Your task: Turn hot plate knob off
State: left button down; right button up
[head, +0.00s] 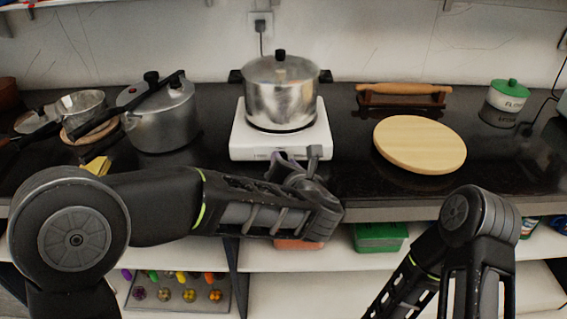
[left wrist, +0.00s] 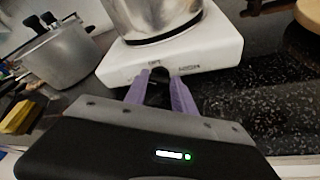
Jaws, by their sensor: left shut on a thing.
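The white hot plate (head: 243,143) stands on the dark counter with a steel pot (head: 281,95) with a lid on it. In the left wrist view the hot plate (left wrist: 215,47) fills the upper middle, its front face towards me. The black knob (left wrist: 159,75) is at that front face, between the purple fingers of my left gripper (left wrist: 160,84). My left gripper (head: 281,156) is shut on the knob, which the wrist hides in the head view. The knob's angle cannot be read. My right arm is at the lower right of the head view, its gripper out of frame.
A pressure cooker (head: 160,122) stands left of the hot plate. A round wooden board (head: 420,145), a rolling pin (head: 403,89) and a green-lidded canister (head: 506,100) are to the right. The counter's front edge and shelves with a green box (head: 378,238) lie below my left forearm.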

pick_arm(q)
jog(key=shift+f+m, duration=0.1)
jog(key=shift+m, duration=0.2)
jog(key=c, duration=1)
grip_release()
jog(key=shift+c, duration=0.2)
jog(key=v, duration=0.8)
jog(key=shift+d+f, duration=0.1)
jog(key=shift+w, duration=0.1)
